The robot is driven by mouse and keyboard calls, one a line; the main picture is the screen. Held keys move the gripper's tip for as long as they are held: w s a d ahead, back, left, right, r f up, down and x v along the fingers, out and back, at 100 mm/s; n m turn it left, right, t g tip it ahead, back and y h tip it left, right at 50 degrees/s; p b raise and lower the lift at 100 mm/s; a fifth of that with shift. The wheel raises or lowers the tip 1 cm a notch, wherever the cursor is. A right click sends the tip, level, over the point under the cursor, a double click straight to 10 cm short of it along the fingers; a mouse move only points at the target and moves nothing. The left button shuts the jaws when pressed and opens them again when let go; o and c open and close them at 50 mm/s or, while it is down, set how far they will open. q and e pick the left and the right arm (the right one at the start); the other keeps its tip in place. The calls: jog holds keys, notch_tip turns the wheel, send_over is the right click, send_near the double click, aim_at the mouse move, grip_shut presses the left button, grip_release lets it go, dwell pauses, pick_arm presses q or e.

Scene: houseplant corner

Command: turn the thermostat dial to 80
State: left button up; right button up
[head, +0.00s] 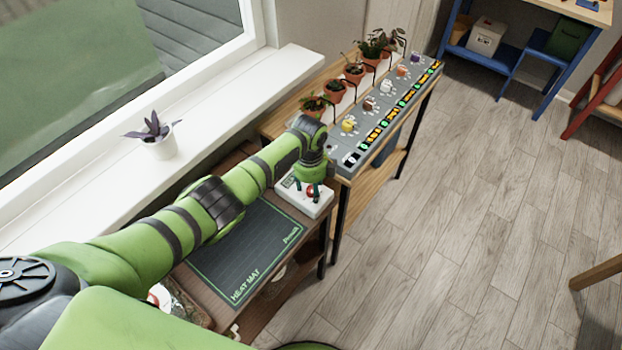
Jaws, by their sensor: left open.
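The thermostat (318,208) is a white box with a small display on its left side. It sits at the far right corner of the heat mat table. Its red dial (310,193) shows small on top, partly hidden. My left gripper (309,191) points down over the thermostat from above, fingers open, with the dial between or just below the fingertips. I cannot tell whether the fingers touch the dial. The display reading and dial marks are too small to read. My right gripper is not in view.
A dark heat mat (250,245) lies on the table under my left arm. Beyond stands a grey panel (352,140) with coloured knobs and lights, beside several potted plants (335,90). A potted purple plant (158,142) stands on the windowsill.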

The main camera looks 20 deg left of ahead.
aim_at(310, 190)
pick_arm(q)
notch_tip(310, 190, up, 12)
jog(key=shift+s+f, duration=0.15)
jog(key=shift+s, duration=0.1)
jog(key=shift+a, duration=0.1)
dwell(0.5)
